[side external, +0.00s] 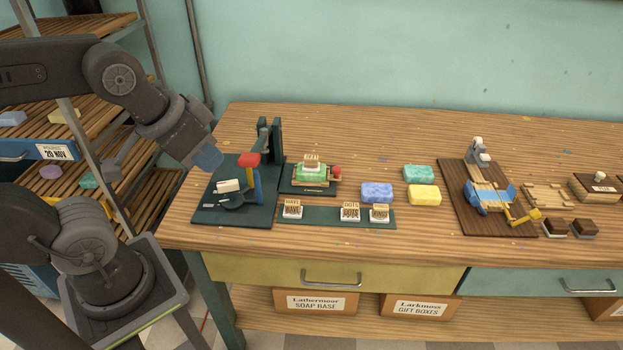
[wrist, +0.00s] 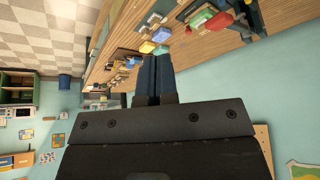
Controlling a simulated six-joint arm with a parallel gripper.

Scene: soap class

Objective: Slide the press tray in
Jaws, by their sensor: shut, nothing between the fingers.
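The press stands on a dark green base (side external: 208,210) at the left of the bench, with a dark upright (side external: 276,140) and a red-topped lever (side external: 249,160). The press tray (side external: 313,188) lies just right of the press, out on its dark plate. It carries a green soap (side external: 312,173) with a white-and-wood stamp on top, and a red knob (side external: 336,172) at its right end. My gripper (side external: 208,158) is above the left part of the press base, apart from the tray. In the wrist view its two fingers (wrist: 153,78) are together and empty. The tray's underside contact is hidden.
Several letter stamps (side external: 349,212) stand on a dark green strip in front of the tray. Blue, teal and yellow soaps (side external: 424,195) lie to its right. A brown board (side external: 487,212) with a blue device is farther right. Slatted shelves (side external: 75,130) stand at left. The back bench strip is clear.

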